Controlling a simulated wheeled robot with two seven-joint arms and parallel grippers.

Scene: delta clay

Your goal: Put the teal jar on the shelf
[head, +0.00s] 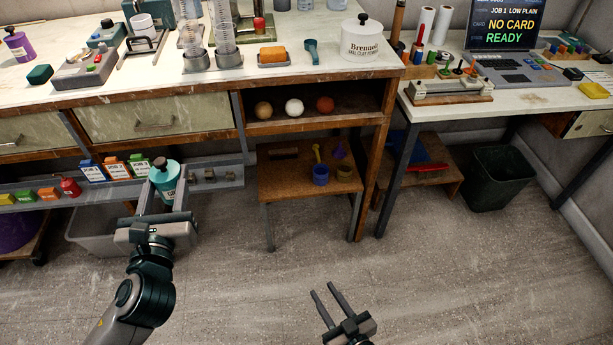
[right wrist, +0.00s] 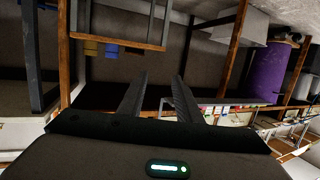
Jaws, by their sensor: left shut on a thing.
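The teal jar (head: 163,183) has a dark lid and a pale label, and is upright between the fingers of my left gripper (head: 164,190), which is shut on it. It overlaps the low grey shelf (head: 228,180) under the bench; I cannot tell whether its base touches it. My right gripper (head: 322,288) is over bare floor with its fingers apart. In the right wrist view its fingers (right wrist: 158,90) are apart with nothing between them.
Job boxes (head: 115,168) and a red bottle (head: 70,187) stand left of the jar on the shelf; small metal blocks (head: 203,174) are to its right. A grey bin (head: 95,232) is below. A cubby with three balls (head: 294,106) is to the right. The front floor is clear.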

